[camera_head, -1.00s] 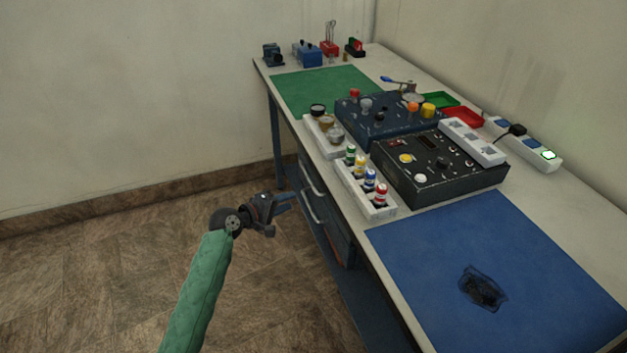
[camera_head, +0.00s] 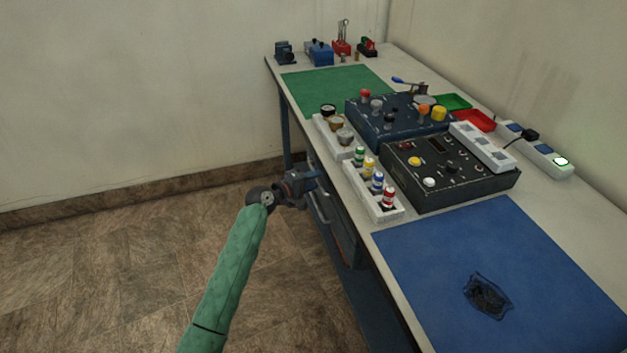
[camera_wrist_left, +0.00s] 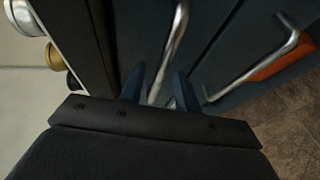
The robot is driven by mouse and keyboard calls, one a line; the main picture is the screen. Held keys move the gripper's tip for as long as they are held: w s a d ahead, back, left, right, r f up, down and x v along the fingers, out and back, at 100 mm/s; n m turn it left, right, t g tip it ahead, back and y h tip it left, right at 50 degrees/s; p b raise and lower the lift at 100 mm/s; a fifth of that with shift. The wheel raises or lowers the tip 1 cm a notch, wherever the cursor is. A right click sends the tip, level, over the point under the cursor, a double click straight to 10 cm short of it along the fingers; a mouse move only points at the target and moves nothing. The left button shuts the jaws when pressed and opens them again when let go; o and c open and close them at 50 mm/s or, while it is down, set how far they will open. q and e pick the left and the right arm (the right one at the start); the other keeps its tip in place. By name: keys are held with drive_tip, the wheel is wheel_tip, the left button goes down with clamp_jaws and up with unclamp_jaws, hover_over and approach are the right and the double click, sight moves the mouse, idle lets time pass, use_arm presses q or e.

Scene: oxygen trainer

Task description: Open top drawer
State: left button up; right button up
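The top drawer is the dark front nearest the tabletop. Its silver bar handle (camera_wrist_left: 174,48) runs down between the fingers of my left gripper (camera_wrist_left: 158,90) in the left wrist view. The fingers are apart, one on each side of the bar, with a gap visible; I cannot tell whether either touches it. The drawer looks closed. In the head view my left gripper (camera_head: 318,178) is at the front of the bench's drawer unit and hides most of the top drawer. My right gripper is out of view.
A lower drawer's handle (camera_wrist_left: 262,62) is beside the top one, with an orange patch behind it. The workbench (camera_head: 400,240) carries a blue mat (camera_head: 440,250), control boxes and bottle racks near its edge. Open floor (camera_head: 140,260) lies left of the bench.

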use_arm(q)
clamp_jaws()
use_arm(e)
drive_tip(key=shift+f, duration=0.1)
